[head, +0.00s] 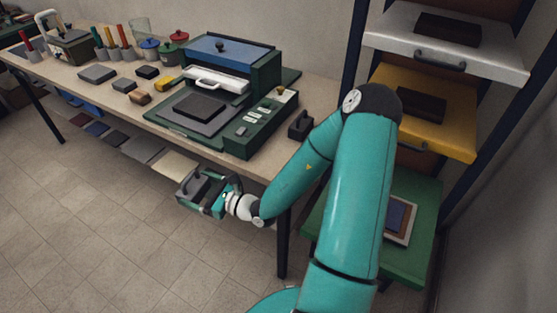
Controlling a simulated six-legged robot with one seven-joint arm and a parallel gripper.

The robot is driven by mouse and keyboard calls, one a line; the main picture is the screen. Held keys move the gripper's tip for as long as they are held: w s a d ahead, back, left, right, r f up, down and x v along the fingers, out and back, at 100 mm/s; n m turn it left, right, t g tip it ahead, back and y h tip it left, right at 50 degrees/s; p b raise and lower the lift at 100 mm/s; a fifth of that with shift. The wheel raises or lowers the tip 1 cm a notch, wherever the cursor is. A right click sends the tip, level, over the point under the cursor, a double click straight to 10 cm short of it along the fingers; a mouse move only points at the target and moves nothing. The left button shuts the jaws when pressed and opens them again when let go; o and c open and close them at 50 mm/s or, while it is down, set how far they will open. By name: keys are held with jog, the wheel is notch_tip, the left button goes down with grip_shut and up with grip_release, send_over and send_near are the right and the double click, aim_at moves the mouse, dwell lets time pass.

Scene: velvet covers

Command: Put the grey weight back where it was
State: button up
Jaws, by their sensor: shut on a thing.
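My gripper (214,203) is in front of the workbench's front edge, low and left of the bench's right front leg. It is shut on a dark grey block with a raised handle, which looks like the grey weight (191,187). The weight is held clear of the bench top, out over the floor side. The fingers and the weight overlap, so the exact grip is hard to see. A similar dark block with a handle (299,127) stands on the bench near its right end.
A green press (262,125) with a dark plate sits on the bench (120,107). Several small blocks, jars and tools stand to its left. Sample sheets (174,165) lie below the front edge. Shelves with white, yellow and green (425,225) boards stand right. Floor at left is clear.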

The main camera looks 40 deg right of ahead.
jog(key=s+d+r+m+t+h, duration=0.1)
jog(key=s+d+r+m+h, duration=0.1)
jog(key=s+d+r, duration=1.15)
jog(key=w+d+f, duration=0.2)
jog(key=d, duration=0.2)
jog(key=w+d+f, duration=0.2)
jog(key=d+f, duration=0.1)
jog(key=d, duration=0.2)
jog(key=w+d+f, duration=0.2)
jog(key=w+d, duration=0.1)
jog(key=d, duration=0.1)
jog(key=shift+d+f, duration=0.15)
jog(key=shift+d, duration=0.05)
jog(key=shift+w+d+f, duration=0.1)
jog(key=shift+d+f, duration=0.35)
jog(key=shift+f, duration=1.6)
jog(key=shift+f, duration=0.1)
jog(key=o, duration=1.8)
jog(key=shift+f, duration=0.1)
jog(key=shift+c, duration=0.2)
